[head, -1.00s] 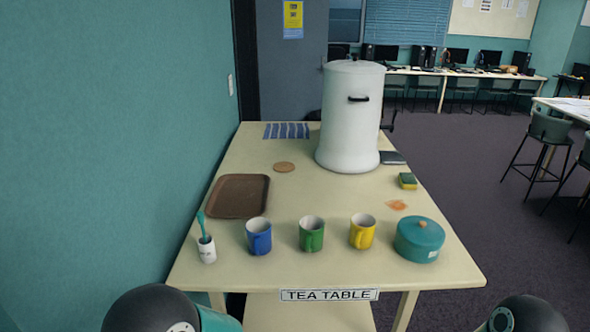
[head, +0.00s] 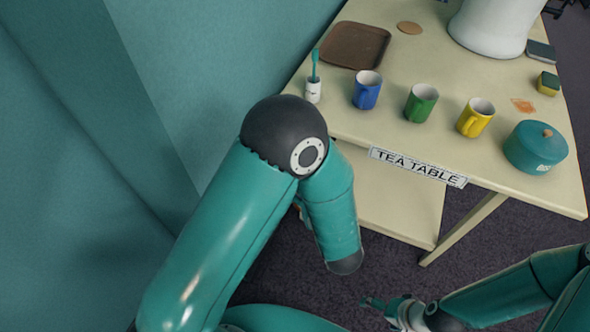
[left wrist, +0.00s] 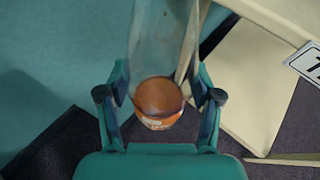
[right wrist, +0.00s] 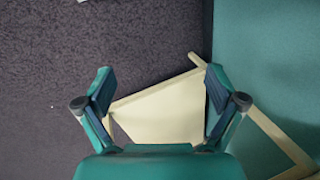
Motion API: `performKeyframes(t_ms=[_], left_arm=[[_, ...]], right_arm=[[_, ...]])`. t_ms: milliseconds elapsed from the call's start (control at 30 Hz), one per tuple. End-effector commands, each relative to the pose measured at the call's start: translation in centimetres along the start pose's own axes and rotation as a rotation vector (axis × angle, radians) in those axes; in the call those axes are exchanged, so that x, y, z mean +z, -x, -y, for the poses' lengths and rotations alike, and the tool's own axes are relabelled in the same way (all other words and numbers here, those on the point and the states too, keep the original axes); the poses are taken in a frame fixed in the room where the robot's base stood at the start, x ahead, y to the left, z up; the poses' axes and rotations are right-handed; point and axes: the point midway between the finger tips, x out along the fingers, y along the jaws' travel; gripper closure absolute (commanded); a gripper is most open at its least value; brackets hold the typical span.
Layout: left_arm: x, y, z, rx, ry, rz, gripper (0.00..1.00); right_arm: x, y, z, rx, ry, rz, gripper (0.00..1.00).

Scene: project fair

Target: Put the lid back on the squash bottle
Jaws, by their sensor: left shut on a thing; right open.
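My left gripper (left wrist: 158,76) is shut on what looks like the squash bottle. In the left wrist view the bottle has a clear, pale bluish wall (left wrist: 163,42) with orange (left wrist: 158,100) low between the fingers. In the head view my own left arm hides nearly all of this gripper and the bottle, which are in front of the table's left part. My right gripper (right wrist: 160,82) is open and empty. In the head view it shows low, in front of the table (head: 375,304). I cannot make out a separate lid in any view.
The tea table (head: 350,120) bears a brown tray (head: 355,46), a white pot with a teal brush (head: 313,90), blue (head: 366,90), green (head: 420,103) and yellow (head: 475,118) mugs, a teal tin (head: 535,148), a sponge (head: 547,83) and a white urn (head: 490,25). A wall borders the left.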

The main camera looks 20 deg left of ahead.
Motion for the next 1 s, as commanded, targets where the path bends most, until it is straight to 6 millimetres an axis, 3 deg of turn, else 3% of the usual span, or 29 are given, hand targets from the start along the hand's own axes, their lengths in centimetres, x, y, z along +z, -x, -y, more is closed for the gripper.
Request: performKeyframes(t_ms=[200,400,600,867,1000], left_arm=[[-1.8,2.6,4.7,-0.232,-0.098,0.002,0.98],[-3.0,4.3,8.0,-0.395,-0.165,0.003,0.98],[-3.5,5.0,9.3,-0.461,-0.192,0.004,0.98],[-3.5,5.1,9.4,-0.465,-0.193,0.003,0.98],[-3.5,5.1,9.3,-0.464,-0.193,0.003,1.00]], right_arm=[[0.0,0.0,0.0,0.000,0.000,0.000,0.06],[0.0,0.0,0.0,0.000,0.000,0.000,0.06],[0.0,0.0,0.0,0.000,0.000,0.000,0.06],[0.0,0.0,0.0,0.000,0.000,0.000,0.06],[-0.3,0.1,0.1,-0.001,0.014,-0.005,0.28]])
